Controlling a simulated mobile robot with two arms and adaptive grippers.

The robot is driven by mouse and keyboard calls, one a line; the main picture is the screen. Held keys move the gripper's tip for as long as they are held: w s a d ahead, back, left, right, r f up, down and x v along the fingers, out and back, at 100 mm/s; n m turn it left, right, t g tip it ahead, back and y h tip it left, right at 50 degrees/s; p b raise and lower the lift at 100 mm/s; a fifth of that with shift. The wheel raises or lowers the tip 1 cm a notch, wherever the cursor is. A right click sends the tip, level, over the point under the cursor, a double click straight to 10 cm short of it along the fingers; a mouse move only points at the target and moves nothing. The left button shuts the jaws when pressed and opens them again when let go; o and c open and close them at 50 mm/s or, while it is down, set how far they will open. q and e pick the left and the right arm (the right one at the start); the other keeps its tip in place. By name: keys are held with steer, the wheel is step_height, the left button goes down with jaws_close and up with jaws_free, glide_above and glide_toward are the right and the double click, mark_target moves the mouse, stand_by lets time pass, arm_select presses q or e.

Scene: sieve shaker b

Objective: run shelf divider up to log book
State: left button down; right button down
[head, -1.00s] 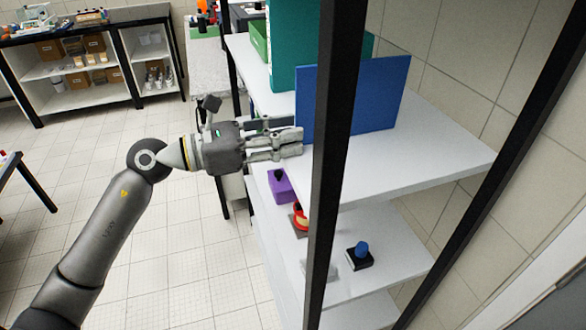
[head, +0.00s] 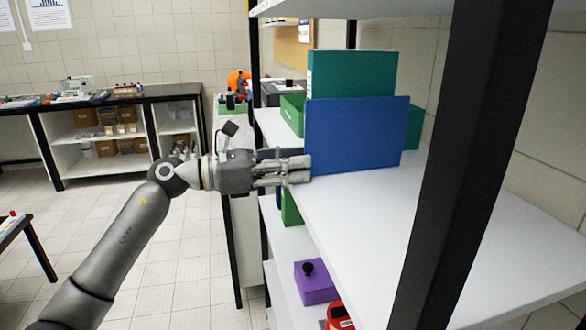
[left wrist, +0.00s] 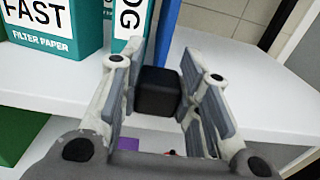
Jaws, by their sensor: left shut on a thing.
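The shelf divider is an upright blue panel (head: 355,138) on the white shelf, with its edge also in the left wrist view (left wrist: 169,35). The log book, a tall teal binder (head: 350,72), stands behind it in the head view; its spine, reading "OG", shows left of the panel in the left wrist view (left wrist: 129,22). Only a narrow space shows between them; I cannot tell if they touch. My left gripper (head: 303,168) is at the panel's front edge, its fingers closed around a black block (left wrist: 157,91) there, which looks like the divider's handle. My right gripper is not in view.
A teal filter paper box (left wrist: 52,25) stands left of the log book. A green bin (head: 292,114) sits at the far shelf end. A dark rack post (head: 465,150) stands at right. The near shelf surface (head: 440,230) is clear. A purple box (head: 316,283) is below.

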arm_select(q)
steer(key=c, duration=1)
jaws_free()
steer(key=shift+s, duration=0.1)
steer(key=shift+c, duration=0.2)
steer(key=v, duration=1.2)
